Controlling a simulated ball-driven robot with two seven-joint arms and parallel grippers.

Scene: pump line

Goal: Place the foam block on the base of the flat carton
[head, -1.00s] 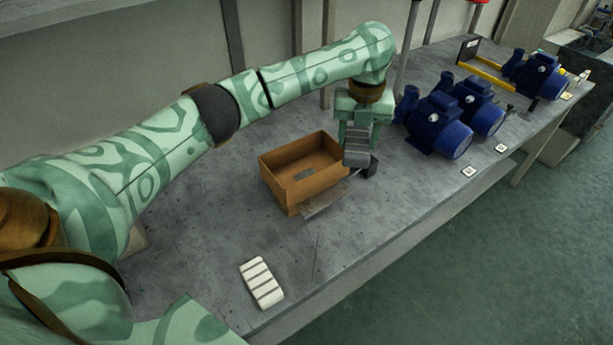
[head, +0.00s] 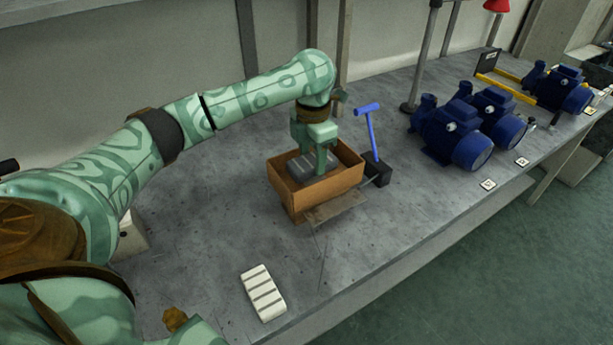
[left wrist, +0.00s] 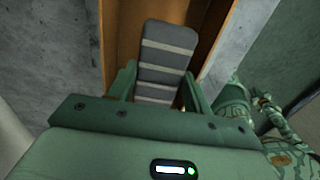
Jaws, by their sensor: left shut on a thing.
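The foam block (head: 305,174) is dark grey with paler stripes; it also shows in the left wrist view (left wrist: 167,48). The flat carton (head: 325,192) is an open brown box on the bench, and its walls show beside the block in the left wrist view (left wrist: 230,35). My left gripper (head: 314,168) is shut on the foam block, with a finger on each side of it. The block is within the carton's opening, tilted in the wrist view. I cannot tell whether it touches the base, which is mostly hidden.
A white ribbed block (head: 263,293) lies near the bench's front edge. A blue T-handled tool (head: 370,135) stands in a dark holder (head: 377,174) right of the carton. Several blue pumps (head: 455,135) stand further right. The bench left of the carton is clear.

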